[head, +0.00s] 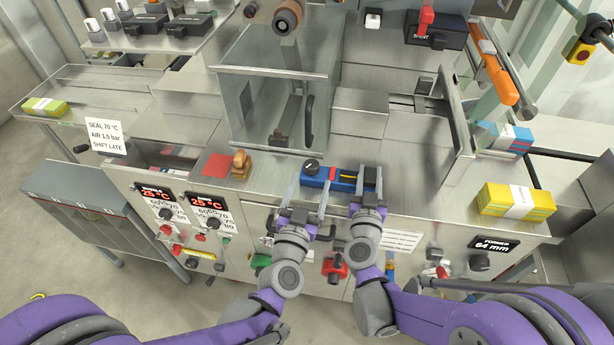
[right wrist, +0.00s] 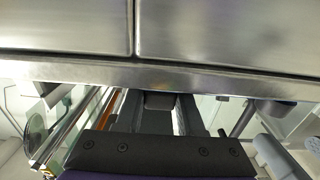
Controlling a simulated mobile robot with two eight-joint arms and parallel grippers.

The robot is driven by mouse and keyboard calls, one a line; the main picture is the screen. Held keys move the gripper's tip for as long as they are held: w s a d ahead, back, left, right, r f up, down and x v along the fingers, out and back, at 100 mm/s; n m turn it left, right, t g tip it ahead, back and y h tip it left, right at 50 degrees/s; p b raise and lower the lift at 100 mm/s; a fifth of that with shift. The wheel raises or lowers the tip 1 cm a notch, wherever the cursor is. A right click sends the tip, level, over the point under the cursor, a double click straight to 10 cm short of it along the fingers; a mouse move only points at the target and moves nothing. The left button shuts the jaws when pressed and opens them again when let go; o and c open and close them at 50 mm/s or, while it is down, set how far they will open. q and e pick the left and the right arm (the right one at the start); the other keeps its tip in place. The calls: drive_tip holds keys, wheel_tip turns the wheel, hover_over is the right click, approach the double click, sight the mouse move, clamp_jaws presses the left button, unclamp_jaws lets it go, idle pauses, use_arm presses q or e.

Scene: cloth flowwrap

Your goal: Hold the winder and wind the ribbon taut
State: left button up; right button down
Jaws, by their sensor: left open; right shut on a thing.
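No winder or ribbon can be made out for certain. A brown-and-grey roll (head: 287,16) sits at the top of the machine in the head view. A blue holder (head: 341,186) with a black knob and red and yellow pieces lies at the counter's front edge. My left gripper (head: 308,192) is open, its fingers apart at the holder's left end. My right gripper (head: 369,174) is at its right end, shut on a small dark thing mostly hidden by the fingers. In the right wrist view, the dark fingers (right wrist: 159,110) reach to a metal edge.
A wooden-handled stamp (head: 241,162) and a red pad (head: 217,165) lie left of the holder. A clear-sided guard (head: 256,95) stands behind. Yellow packs (head: 515,201) and blue packs (head: 504,138) lie at the right. Control knobs line the front panel (head: 300,245).

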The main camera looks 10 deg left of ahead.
sight(311, 164)
use_arm(q)
drive_tip(key=w+d, duration=0.1)
drive_tip(key=w+d+r+m+g+h, duration=0.1)
drive_tip(key=w+d, duration=0.1)
drive_tip(key=w+d+m+h, duration=0.1)
drive_tip(key=shift+w+d+r, duration=0.2)
drive_tip(key=shift+d+r, duration=0.05)
drive_tip(key=shift+r, duration=0.15)
drive_tip(key=w+d+g+h, duration=0.1)
drive_tip(key=w+d+g, duration=0.1)
drive_tip(key=w+d+r+m+g+h, duration=0.1)
drive_tip(key=w+d+g, duration=0.1)
drive_tip(key=d, duration=0.1)
drive_tip(key=shift+r, duration=0.15)
drive_tip(key=shift+w+d+r+g, duration=0.15)
drive_tip(key=shift+r+g, duration=0.15)
drive_tip(key=shift+g, duration=0.6)
drive_tip(key=a+r+g, duration=0.1)
drive_tip(key=s+a+r+n+g+y, duration=0.1)
drive_tip(key=a+r+g+y, duration=0.1)
drive_tip(key=g, duration=0.1)
drive_tip(key=shift+s+a+n, duration=0.2)
drive_tip(key=shift+s+n, duration=0.1)
drive_tip(key=s+a+r+n+g+y, duration=0.3)
drive_tip(key=s+a+r+y, duration=0.15)
drive_tip(key=a, duration=0.25)
drive_tip(key=shift+h, duration=0.45)
drive_tip(key=x, duration=1.1)
drive_tip(key=shift+a, duration=0.15)
clamp_jaws()
